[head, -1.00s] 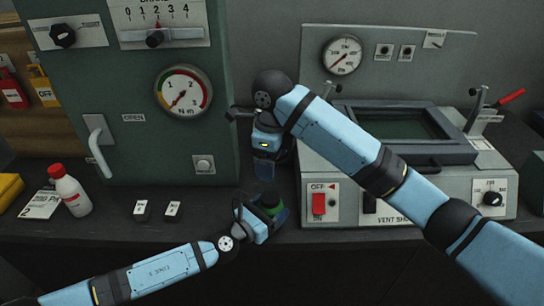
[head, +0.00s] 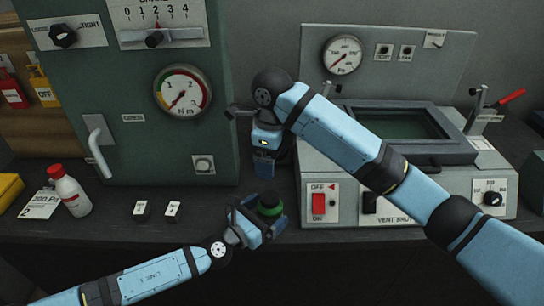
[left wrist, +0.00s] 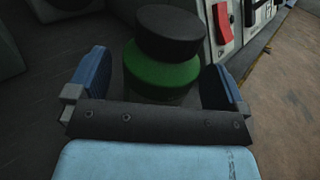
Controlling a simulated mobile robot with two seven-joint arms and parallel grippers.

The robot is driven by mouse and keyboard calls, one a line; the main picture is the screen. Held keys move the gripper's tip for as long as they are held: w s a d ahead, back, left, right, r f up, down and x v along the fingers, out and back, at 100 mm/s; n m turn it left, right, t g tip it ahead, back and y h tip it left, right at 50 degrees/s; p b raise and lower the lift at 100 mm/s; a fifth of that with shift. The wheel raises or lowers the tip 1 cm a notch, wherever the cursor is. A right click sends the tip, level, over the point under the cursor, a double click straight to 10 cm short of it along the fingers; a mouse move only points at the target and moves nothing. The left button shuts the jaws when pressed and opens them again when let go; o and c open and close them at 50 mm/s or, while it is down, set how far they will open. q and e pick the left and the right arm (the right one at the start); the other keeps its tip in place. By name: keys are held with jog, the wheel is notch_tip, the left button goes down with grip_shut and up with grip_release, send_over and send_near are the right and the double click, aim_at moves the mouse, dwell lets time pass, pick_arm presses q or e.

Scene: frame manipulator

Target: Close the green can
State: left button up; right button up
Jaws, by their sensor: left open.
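The green can (head: 277,209) stands on the dark bench near its front edge, with a black lid (head: 269,199) on top. In the left wrist view the lid (left wrist: 170,33) sits above the green body (left wrist: 162,72), slightly off to the right; I cannot tell how tightly it is seated. My left gripper (head: 260,219) is open, with its blue fingers on either side of the can and the can's lower part partly hidden. My right gripper (head: 265,166) points down behind the can, apart from it. Its opening is unclear.
A green machine (head: 140,150) with a gauge stands behind left. A grey vent-shut unit (head: 350,205) with a red switch stands right. A white bottle with a red cap (head: 71,193) and two small labelled blocks (head: 157,210) are on the left. Bench between blocks and can is mostly clear.

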pick_arm(q)
jog(key=b+v, duration=0.1)
jog(key=v, duration=1.1)
